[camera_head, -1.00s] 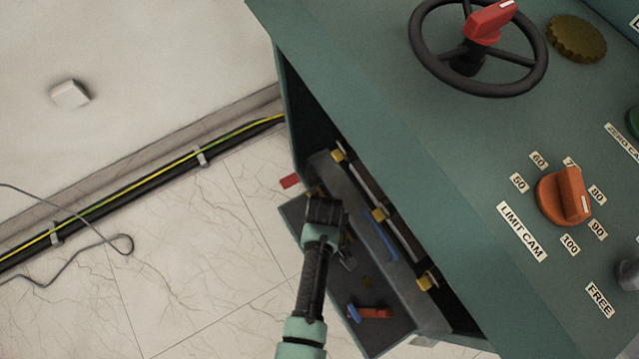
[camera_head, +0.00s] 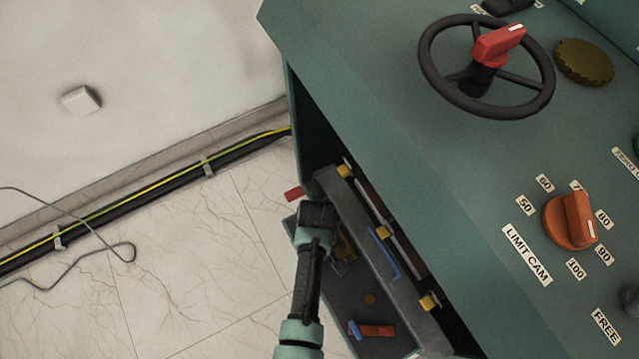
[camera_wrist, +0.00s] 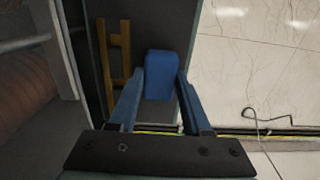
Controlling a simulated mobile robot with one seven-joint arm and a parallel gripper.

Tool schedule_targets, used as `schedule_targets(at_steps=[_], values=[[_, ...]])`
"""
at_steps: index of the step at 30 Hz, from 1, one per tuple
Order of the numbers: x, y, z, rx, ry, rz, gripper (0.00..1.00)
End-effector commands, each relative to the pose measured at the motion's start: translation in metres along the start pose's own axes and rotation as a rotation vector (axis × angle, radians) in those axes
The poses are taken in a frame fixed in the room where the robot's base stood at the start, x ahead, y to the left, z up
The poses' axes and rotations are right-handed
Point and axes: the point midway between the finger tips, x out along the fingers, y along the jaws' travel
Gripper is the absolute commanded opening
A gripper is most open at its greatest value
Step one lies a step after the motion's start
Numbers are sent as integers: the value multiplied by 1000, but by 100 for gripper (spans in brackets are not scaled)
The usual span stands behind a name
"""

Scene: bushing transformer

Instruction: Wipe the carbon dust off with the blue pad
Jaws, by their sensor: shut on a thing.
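My gripper (camera_head: 316,214) reaches down over the open dark tray (camera_head: 352,288) at the side of the green cabinet. In the wrist view, its two blue-grey fingers (camera_wrist: 160,80) are shut on the blue pad (camera_wrist: 160,68), a block with rounded corners. The pad sits between the fingertips, over a dark surface. I cannot tell whether it touches that surface. The gripper hides the pad in the head view. I cannot make out the carbon dust clearly in either view.
A yellow frame-like piece (camera_wrist: 113,55) lies beside the pad. The tray also holds a red and blue item (camera_head: 372,330) and a blue bar (camera_head: 383,252). The cabinet (camera_head: 400,150) stands close on the right. Pale tiled floor (camera_head: 190,260) lies left.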

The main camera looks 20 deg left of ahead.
Motion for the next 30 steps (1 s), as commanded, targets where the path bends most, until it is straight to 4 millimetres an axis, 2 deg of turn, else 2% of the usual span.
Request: schedule_targets(at_steps=[9, 17, 29, 30], values=[[3, 1, -21, -2, 1, 2, 4], [4, 1, -28, -1, 1, 2, 4], [6, 0, -52, -2, 4, 1, 5], [6, 0, -53, -2, 5, 1, 0]])
